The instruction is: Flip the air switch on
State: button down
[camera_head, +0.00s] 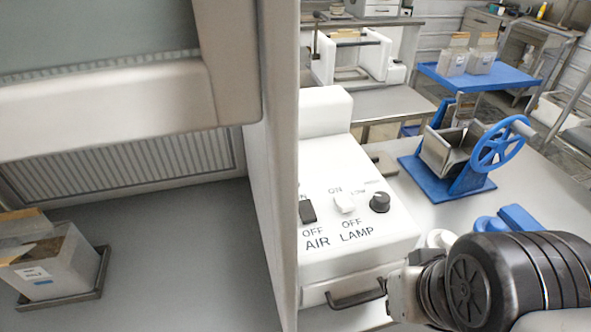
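The air switch (307,211) is a small black rocker at the left edge of the white control box (360,237). It stands between an ON label, partly cut off, and OFF, with AIR printed below. The cabinet's side wall edge hides part of it, and I cannot tell which way it is tipped. My arm's dark wrist part reaches in at the lower right, beside the front right corner of the box. No fingertips of my gripper can be made out, and nothing of mine is seen touching the switch.
A white lamp switch (345,203) and a black knob (380,202) sit right of the air switch. A dark drawer handle (356,295) juts out below. The cabinet wall (272,150) stands close left. A blue-wheeled device (465,160) is on the bench behind.

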notch_tip(320, 180, up, 15)
jog(key=n+y+p, duration=0.1)
jog(key=n+p, duration=0.2)
jog(key=p, duration=1.1)
send_over(307, 211)
jog(key=s, duration=0.3)
jog(key=shift+d+f+b, duration=0.2)
jog(key=shift+d+b, duration=0.1)
jog(key=b+x, duration=0.4)
jog(key=x, duration=1)
jog(key=shift+s+a+f, duration=0.1)
jog(key=shift+s, duration=0.05)
